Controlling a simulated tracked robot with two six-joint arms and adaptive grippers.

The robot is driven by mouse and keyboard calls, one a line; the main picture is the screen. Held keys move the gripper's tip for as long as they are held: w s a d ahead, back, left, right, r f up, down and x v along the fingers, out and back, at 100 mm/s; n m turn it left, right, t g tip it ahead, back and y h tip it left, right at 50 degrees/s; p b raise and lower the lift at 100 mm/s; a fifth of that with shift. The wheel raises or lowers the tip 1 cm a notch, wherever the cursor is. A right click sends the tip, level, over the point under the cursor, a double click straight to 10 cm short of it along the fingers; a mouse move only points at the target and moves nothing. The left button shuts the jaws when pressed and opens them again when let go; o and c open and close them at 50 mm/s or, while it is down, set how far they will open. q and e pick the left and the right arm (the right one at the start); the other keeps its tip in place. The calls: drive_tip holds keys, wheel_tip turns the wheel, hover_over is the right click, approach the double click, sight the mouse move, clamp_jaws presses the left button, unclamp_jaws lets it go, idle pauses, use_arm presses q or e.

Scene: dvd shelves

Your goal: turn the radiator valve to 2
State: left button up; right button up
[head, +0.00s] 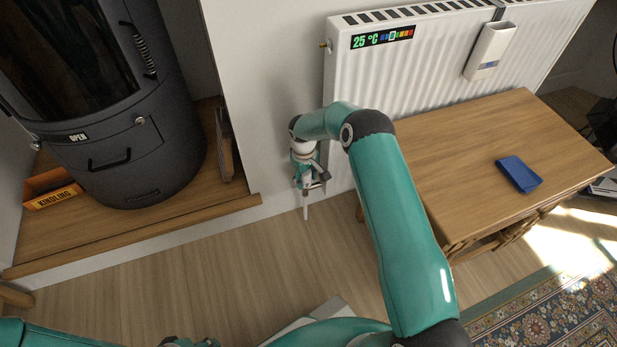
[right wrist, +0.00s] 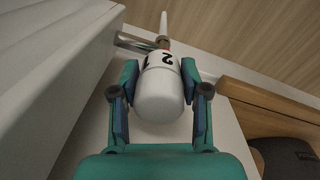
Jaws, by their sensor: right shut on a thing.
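The radiator valve (right wrist: 157,98) has a white, rounded head with a black 2 and part of another mark on the side facing the right wrist camera. A small red-orange spot shows at its far end, near the metal fitting and white pipe. My right gripper (right wrist: 159,72) is shut on the valve head, with one finger on each side. In the head view my right gripper (head: 307,172) is at the radiator's lower left corner and hides most of the valve. A bit of what looks like my left gripper (head: 190,342) shows at the bottom edge, its fingers out of sight.
The white radiator (head: 350,85) carries a 25 °C display (head: 382,38) and a white holder (head: 490,52). A dark stove (head: 110,120) stands left on a wooden plinth (head: 150,225).

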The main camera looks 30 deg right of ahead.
drive_tip(key=o, duration=1.2)
drive_tip(key=shift+c, duration=0.2)
drive_tip(key=shift+w+r, duration=0.1)
drive_tip(key=shift+r, duration=0.45)
drive_tip(key=r, duration=1)
drive_tip(key=shift+a+r, duration=0.2)
drive_tip(key=shift+r, duration=0.2)
